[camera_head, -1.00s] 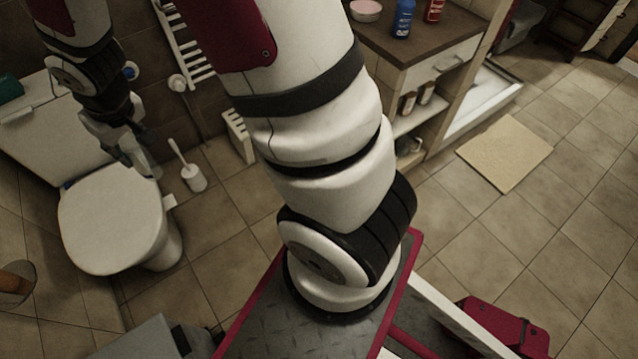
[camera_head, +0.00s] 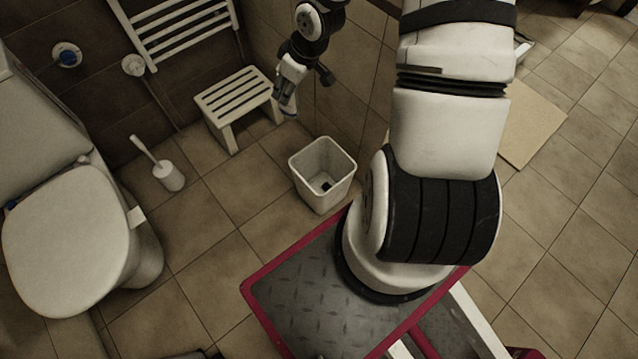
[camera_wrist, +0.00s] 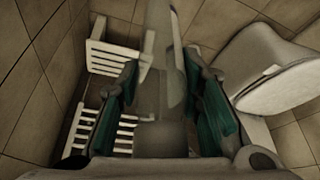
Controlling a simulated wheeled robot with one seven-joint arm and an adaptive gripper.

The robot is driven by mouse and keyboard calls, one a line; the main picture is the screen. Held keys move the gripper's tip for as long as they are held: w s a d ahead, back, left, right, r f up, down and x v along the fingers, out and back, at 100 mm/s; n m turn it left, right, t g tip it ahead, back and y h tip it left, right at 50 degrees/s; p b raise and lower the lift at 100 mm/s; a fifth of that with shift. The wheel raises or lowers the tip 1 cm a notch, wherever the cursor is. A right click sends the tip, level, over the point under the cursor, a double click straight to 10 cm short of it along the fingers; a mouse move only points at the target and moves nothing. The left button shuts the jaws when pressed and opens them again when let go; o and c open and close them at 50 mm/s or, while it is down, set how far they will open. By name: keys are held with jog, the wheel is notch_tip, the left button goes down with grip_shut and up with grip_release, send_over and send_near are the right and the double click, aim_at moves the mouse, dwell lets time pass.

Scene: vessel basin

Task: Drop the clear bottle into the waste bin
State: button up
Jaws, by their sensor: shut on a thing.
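The white waste bin (camera_head: 300,177) stands on the floor in the head view, left of my arm's base. It is open at the top, with a small dark thing inside at the bottom. My gripper (camera_head: 287,104) is up and to the left of the bin's mouth in that view, by the stool's right end. In the wrist view my gripper (camera_wrist: 163,105) is shut on the clear bottle (camera_wrist: 160,85), which lies between the teal finger pads. The bottle is see-through and hard to make out in the head view. I cannot make out the bin in the wrist view.
A white slatted stool (camera_head: 235,98) stands by the wall under a white towel radiator (camera_head: 185,30). A toilet (camera_head: 70,240) and a toilet brush (camera_head: 168,176) are at the left. The floor between brush and bin is clear.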

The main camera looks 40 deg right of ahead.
jog(key=d+f+n+b, duration=0.2)
jog(key=d+f+b, duration=0.3)
jog(key=f+b, duration=0.6)
jog(key=s+d+f+n+g+y+b, duration=0.1)
jog(key=d+f+n+b, duration=0.2)
jog(key=f, duration=2.2)
jog(key=d+b, duration=0.3)
jog(key=b, duration=0.4)
jog(key=shift+f+y+b, duration=0.15)
jog(key=shift+y+b, duration=0.15)
jog(key=shift+b, duration=0.1)
jog(key=o, duration=1.1)
jog(key=shift+o, duration=0.2)
jog(key=v, duration=1.2)
